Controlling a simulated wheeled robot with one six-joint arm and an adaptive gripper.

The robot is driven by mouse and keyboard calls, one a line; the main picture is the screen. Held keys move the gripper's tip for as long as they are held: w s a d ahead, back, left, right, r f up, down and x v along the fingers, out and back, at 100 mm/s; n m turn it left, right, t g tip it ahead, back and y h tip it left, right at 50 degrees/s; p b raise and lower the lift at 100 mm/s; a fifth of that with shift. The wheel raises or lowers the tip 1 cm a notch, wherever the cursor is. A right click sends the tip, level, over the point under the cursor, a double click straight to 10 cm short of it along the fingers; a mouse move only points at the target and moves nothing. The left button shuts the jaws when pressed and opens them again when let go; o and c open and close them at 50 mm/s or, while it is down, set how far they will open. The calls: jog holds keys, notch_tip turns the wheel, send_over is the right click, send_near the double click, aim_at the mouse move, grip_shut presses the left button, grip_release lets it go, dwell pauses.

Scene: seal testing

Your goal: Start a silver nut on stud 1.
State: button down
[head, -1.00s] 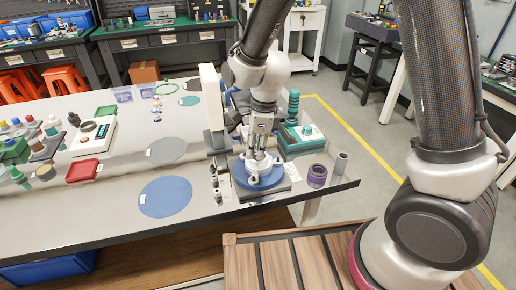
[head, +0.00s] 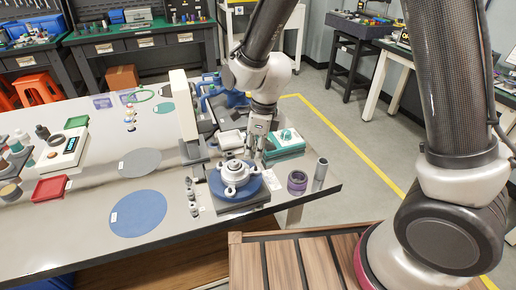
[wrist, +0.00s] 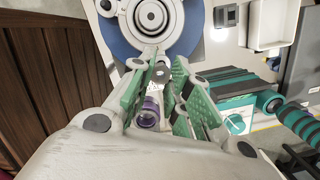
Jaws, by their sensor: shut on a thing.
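A pale metal flange (head: 236,176) with lugs around its rim sits on a blue round base (head: 214,187); the wrist view shows the flange (wrist: 150,15) at the top. My gripper (head: 253,154) is at the flange's back right side in the head view. In the wrist view its green-padded fingers (wrist: 161,78) are closed around a small grey round piece that looks like a silver nut (wrist: 161,73). The nut is close to the flange's near edge. I cannot tell which stud is number 1, or whether the nut touches a stud.
Small silver parts (head: 191,195) stand in a row left of the base. A purple ring (head: 297,182) and a grey cylinder (head: 320,169) stand to the right. A teal-topped box (head: 285,143) is behind, and a beige upright (head: 184,105) stands behind left.

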jog(key=shift+w+d, duration=0.15)
jog(key=shift+w, duration=0.05)
jog(key=shift+d+f, duration=0.1)
jog(key=shift+f, duration=0.1)
notch_tip(320, 180, down, 4)
jog(key=shift+w, duration=0.1)
jog(key=n+g, duration=0.1)
jog(key=n, duration=0.5)
jog(key=shift+w+r+n, duration=0.1)
jog(key=shift+n, duration=0.2)
jog(key=n, duration=0.5)
jog(key=shift+g+h, duration=0.3)
jog(key=shift+g, duration=0.1)
jog(key=c, duration=1.3)
grip_release()
